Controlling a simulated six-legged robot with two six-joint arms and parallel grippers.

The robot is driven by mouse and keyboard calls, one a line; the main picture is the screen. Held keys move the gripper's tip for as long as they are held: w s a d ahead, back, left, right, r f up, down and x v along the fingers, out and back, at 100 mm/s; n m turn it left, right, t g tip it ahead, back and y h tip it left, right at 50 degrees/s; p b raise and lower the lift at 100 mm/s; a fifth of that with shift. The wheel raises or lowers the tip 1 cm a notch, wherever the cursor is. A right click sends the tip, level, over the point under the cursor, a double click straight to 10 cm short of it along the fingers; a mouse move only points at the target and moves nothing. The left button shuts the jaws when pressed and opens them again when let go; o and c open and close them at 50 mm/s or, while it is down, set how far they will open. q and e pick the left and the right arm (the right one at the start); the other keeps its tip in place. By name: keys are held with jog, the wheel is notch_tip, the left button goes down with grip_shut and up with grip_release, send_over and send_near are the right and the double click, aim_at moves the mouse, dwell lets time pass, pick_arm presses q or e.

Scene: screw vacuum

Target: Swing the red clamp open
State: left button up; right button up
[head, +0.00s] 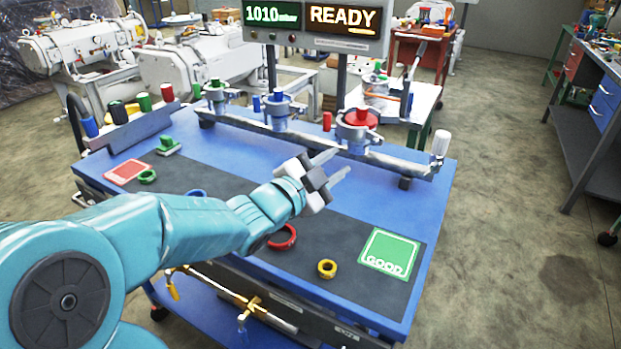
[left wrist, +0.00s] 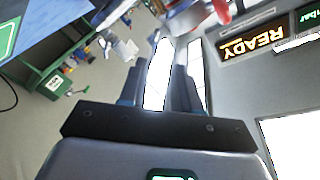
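In the left wrist view a blurred red part (left wrist: 222,12) shows at the top edge, beyond the fingers (left wrist: 177,65). My right gripper is in neither view.
The blue table (head: 428,200) carries a green GOOD plate (head: 390,252), a yellow ring (head: 327,268), a red ring (head: 282,237) and a red plate (head: 126,171). A white-topped post (head: 440,145) stands at the rail's right end. A display (head: 315,22) reading READY stands behind.

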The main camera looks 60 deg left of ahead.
pick_arm(q)
jog(key=v, duration=0.7)
